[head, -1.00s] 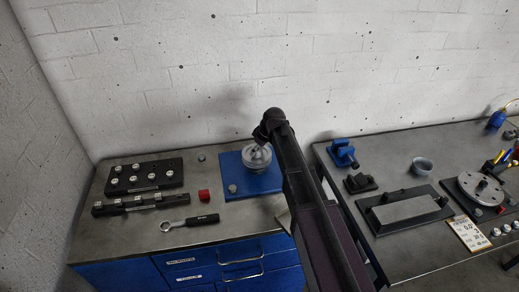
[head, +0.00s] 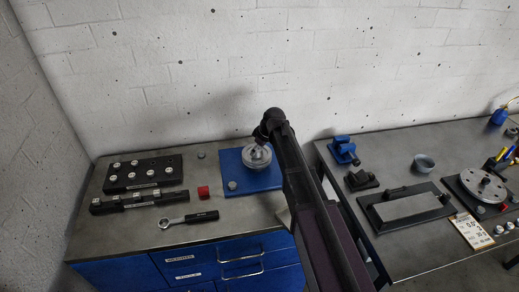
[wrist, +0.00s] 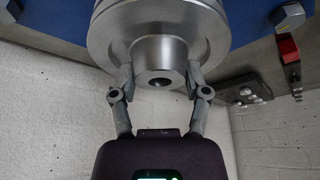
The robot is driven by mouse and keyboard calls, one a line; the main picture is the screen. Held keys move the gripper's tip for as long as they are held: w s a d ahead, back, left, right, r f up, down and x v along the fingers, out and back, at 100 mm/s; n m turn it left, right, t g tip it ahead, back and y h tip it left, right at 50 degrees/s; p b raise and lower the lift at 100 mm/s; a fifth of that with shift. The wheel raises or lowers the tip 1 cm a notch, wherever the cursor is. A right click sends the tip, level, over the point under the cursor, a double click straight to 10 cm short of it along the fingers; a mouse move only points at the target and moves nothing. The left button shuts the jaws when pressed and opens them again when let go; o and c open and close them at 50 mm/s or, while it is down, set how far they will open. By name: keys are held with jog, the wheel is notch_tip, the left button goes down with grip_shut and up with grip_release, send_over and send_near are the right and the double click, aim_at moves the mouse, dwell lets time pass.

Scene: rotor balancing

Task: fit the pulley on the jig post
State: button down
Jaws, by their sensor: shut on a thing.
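The pulley (head: 256,161) is a round silver metal wheel with a stepped hub. It is over the blue jig plate (head: 268,184) at the back of the left bench. In the wrist view the pulley (wrist: 160,14) fills the top middle, with its bored hub facing the camera. My gripper (wrist: 160,80) is shut on the hub, one finger on each side. In the head view my gripper (head: 259,144) is small and partly hidden by my arm. The jig post is hidden, and I cannot tell whether the pulley is around it or above it.
A second bench (head: 430,245) on the right bears a blue clamp (head: 344,150) and a rotor disc (head: 484,187).

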jog(key=shift+f+b, duration=0.45)
jog(key=shift+f, duration=0.05)
grip_release()
jog(key=shift+c, duration=0.8)
jog(key=shift+s, duration=0.15)
notch_tip(320, 180, up, 6)
jog(key=p, duration=0.6)
